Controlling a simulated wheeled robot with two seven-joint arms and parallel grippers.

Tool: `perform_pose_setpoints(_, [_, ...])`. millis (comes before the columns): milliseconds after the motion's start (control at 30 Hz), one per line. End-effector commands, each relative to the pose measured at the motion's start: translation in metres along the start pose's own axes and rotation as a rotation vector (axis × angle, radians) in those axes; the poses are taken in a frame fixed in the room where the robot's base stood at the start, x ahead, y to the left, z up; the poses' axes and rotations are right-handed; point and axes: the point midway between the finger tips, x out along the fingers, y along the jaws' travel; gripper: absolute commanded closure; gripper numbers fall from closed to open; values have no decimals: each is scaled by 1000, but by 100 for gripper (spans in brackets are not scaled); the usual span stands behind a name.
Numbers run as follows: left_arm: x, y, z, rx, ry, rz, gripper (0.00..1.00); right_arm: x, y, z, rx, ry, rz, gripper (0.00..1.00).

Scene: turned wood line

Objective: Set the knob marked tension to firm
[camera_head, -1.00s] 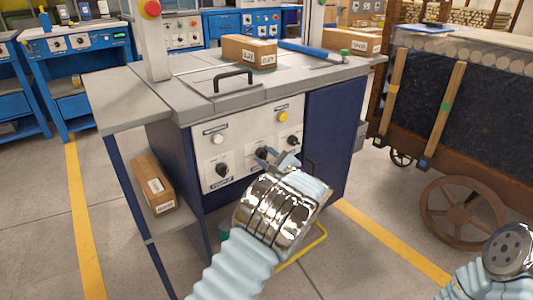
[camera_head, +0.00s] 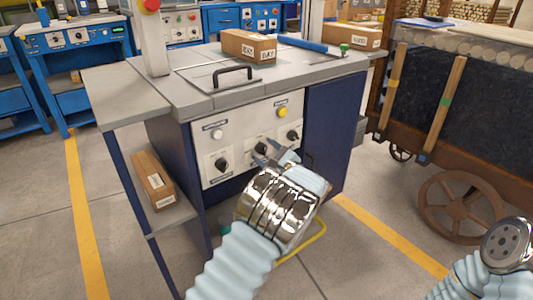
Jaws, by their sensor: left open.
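A white control panel (camera_head: 241,167) on the front of the grey-topped blue machine carries three black knobs in a rising row: left knob (camera_head: 222,164), middle knob (camera_head: 261,149) and right knob (camera_head: 293,135). Their labels are too small to read, so I cannot tell which is marked tension. My left gripper (camera_head: 268,153) is open and empty, with its fingers in front of the panel by the middle knob. They partly cover the area below that knob. I cannot tell whether they touch it. My right arm shows at the lower right, without its jaws.
The panel also has a white button (camera_head: 217,134) and a yellow button (camera_head: 282,112). A black handle (camera_head: 233,72) and a cardboard box (camera_head: 249,46) are on the machine top. Another box (camera_head: 153,180) lies on the side shelf. A wooden cart (camera_head: 462,206) stands to the right.

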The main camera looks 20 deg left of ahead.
Motion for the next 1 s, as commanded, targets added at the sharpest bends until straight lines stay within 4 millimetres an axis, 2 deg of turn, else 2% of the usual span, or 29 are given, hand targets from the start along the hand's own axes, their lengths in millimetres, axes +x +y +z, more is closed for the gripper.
perform_pose_setpoints(133, [-4, 0, 0, -1, 0, -1, 37, 0, 0, 0, 0, 0, 0, 37])
perform_pose_setpoints(233, [-17, -1, 0, -1, 0, -1, 37, 1, 0, 0, 0, 0, 0, 37])
perform_pose_setpoints(500, [-82, -1, 0, -1, 2, -3, 37, 2, 1, 0, 1, 1, 1, 37])
perform_pose_setpoints(700, [-121, 0, 0, 0, 1, -2, 37, 2, 2, 0, 1, 1, 1, 37])
perform_pose_setpoints(833, [-134, 0, 0, 0, 1, -1, 37, 2, 2, -1, 1, 2, 1, 37])
perform_pose_setpoints(1000, [-139, 0, 0, 1, 0, 0, 37, 2, 2, -1, 1, 2, 1, 37])
